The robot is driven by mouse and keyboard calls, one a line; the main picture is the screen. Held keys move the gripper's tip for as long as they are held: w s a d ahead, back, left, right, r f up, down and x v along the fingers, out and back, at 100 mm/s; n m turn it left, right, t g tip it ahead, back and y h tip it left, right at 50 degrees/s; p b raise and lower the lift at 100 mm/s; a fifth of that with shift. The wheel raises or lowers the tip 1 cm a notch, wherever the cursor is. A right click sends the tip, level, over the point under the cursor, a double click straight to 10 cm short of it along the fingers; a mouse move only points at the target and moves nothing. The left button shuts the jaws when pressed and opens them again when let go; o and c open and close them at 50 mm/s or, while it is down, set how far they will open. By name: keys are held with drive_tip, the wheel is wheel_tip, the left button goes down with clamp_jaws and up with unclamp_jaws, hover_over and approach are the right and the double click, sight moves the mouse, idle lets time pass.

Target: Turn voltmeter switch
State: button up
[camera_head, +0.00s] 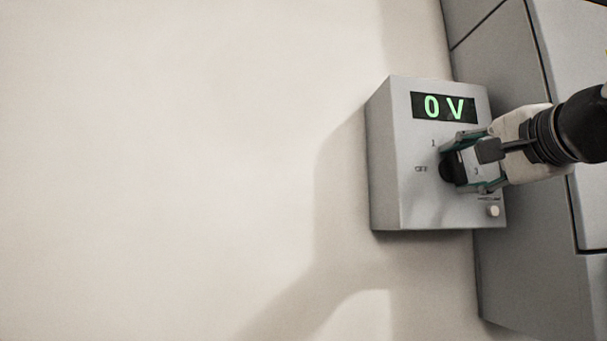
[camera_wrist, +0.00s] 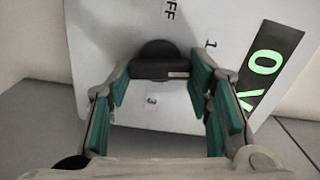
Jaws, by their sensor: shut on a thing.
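The voltmeter (camera_head: 390,160) is a grey box with a green display (camera_head: 444,107) reading 0 V. Its black switch knob (camera_head: 447,170) sits on the front face below the display. My gripper (camera_head: 462,166) comes in from the right and is shut on the knob, one finger on each side. In the wrist view the knob (camera_wrist: 158,62) lies between the two teal-padded fingers, and a small pale mark shows near its right end. Labels OFF, 1 and 3 show around it. I cannot tell for sure which label the knob points to.
A small pale round button (camera_head: 492,211) sits at the box's lower right, below my gripper. A large grey cabinet (camera_head: 520,255) stands behind and right of the box. The pale area (camera_head: 180,150) on the left is clear, with only shadows on it.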

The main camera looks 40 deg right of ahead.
drive_tip(key=m, duration=0.3)
drive_tip(key=shift+f+m+p, duration=0.1)
drive_tip(key=shift+m+p, duration=0.25)
drive_tip(key=shift+m, duration=0.05)
drive_tip(key=shift+f+m+p, duration=0.1)
drive_tip(key=shift+m+p, duration=0.6)
drive_tip(key=shift+m, duration=1.3)
drive_tip(key=o, duration=1.1)
drive_tip(key=shift+o, duration=0.2)
drive_tip(key=v, duration=1.2)
